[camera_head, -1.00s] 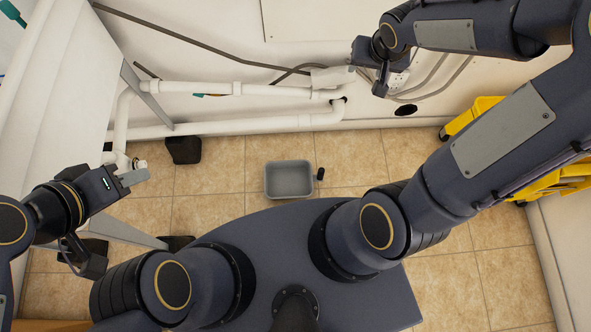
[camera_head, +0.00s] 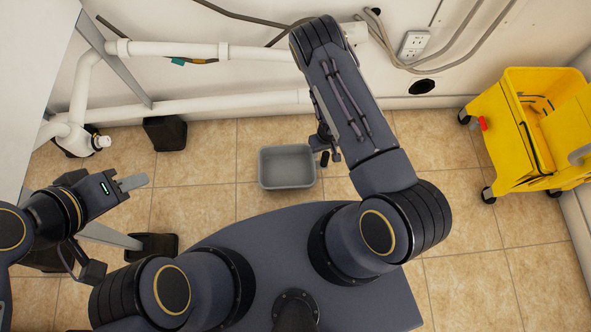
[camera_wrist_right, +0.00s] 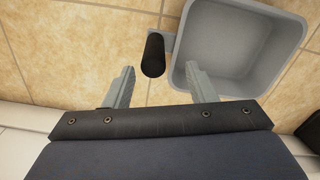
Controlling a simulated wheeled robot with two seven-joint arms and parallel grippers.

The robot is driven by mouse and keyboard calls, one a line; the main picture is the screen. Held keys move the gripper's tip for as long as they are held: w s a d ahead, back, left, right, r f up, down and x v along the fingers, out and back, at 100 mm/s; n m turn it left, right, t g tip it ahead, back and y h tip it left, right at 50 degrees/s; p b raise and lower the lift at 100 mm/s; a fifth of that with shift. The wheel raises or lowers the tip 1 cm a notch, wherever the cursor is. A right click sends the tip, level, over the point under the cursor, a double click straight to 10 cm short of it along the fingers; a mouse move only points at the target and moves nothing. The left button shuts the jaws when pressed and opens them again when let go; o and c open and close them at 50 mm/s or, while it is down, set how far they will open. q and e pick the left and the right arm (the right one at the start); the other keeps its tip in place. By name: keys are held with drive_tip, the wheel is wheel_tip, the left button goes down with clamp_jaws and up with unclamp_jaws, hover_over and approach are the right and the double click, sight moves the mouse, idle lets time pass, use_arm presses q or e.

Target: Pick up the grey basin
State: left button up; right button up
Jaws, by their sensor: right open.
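The grey basin (camera_head: 287,167) sits upright and empty on the tiled floor in front of my base. A short black handle (camera_head: 324,158) sticks out from its right side. In the right wrist view the basin (camera_wrist_right: 235,45) is at the upper right, with the black handle (camera_wrist_right: 153,55) beside it. My right gripper (camera_wrist_right: 163,92) is open, with the handle showing between its fingers in that view; I see no contact. In the head view most of the right gripper is hidden behind its arm. My left gripper (camera_head: 133,182) is at the left, its fingers close together, away from the basin.
A yellow mop wringer bucket (camera_head: 540,130) on wheels stands at the right. White pipes (camera_head: 210,110) run along the wall behind the basin. Dark feet (camera_head: 165,133) stand at the left. The tiled floor (camera_head: 440,150) between basin and bucket is clear.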

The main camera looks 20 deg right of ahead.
sight(325, 158)
drive_tip(key=f+b, duration=0.1)
drive_tip(key=f, duration=0.1)
drive_tip(key=f+b, duration=0.1)
drive_tip(key=f, duration=0.1)
drive_tip(key=f+b, duration=0.1)
drive_tip(key=f, duration=0.1)
drive_tip(key=shift+s+d+f+b, duration=0.1)
drive_tip(key=shift+d+f+b, duration=0.2)
drive_tip(key=shift+d+b, duration=0.05)
drive_tip(key=shift+r, duration=0.1)
clamp_jaws()
